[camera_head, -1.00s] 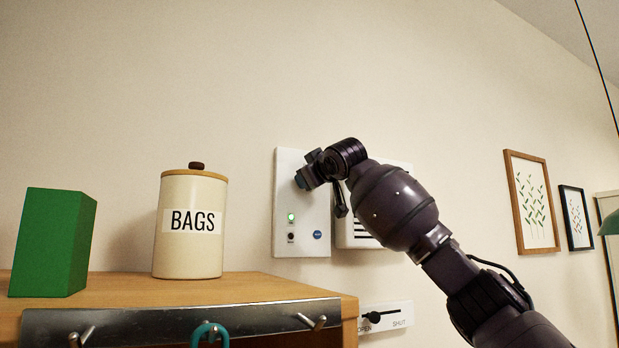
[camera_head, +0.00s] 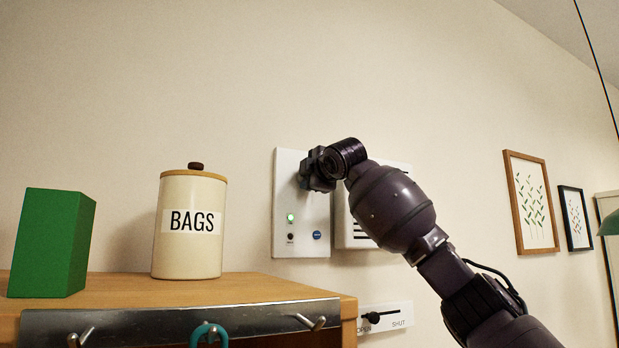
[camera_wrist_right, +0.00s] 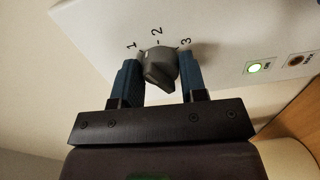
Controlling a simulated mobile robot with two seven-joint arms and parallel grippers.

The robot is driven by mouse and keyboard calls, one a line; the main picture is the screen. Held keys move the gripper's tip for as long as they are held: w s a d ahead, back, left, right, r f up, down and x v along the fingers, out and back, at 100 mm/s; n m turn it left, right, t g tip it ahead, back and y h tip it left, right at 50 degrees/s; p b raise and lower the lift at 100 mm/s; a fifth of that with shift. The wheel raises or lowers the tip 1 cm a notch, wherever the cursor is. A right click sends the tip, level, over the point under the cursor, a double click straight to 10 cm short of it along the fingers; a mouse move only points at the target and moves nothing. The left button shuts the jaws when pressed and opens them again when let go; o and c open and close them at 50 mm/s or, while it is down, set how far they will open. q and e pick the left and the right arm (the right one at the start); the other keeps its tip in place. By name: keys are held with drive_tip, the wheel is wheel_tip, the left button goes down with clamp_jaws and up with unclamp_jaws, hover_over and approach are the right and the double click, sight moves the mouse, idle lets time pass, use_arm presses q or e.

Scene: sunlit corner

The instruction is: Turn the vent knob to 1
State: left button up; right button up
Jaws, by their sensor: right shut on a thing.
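The grey vent knob (camera_wrist_right: 160,66) sits on a white wall panel (camera_head: 287,205), with the marks 1, 2 and 3 printed in an arc around it. My right gripper (camera_wrist_right: 160,72) is shut on the knob, with one blue-padded finger on each side, in the right wrist view. I cannot tell surely which mark the knob points to. In the head view the right gripper (camera_head: 316,170) is against the upper part of the panel and hides the knob. My left gripper is not in view.
The panel has a lit green light (camera_head: 290,218) and a dark button below it. A slotted white box (camera_head: 353,228) is partly behind my right arm. A cream BAGS canister (camera_head: 190,250) and a green block (camera_head: 50,245) stand on the wooden top to the left.

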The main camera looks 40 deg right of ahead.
drive_tip(key=shift+n, duration=1.3)
drive_tip(key=o, duration=0.9)
drive_tip(key=shift+s, duration=0.1)
use_arm(q)
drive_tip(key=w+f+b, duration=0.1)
drive_tip(key=b, duration=0.2)
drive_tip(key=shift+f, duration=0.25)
use_arm(e)
drive_tip(key=v, duration=1)
drive_tip(key=shift+s, duration=0.35)
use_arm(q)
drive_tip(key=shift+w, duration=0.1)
use_arm(e)
drive_tip(key=shift+a, duration=0.1)
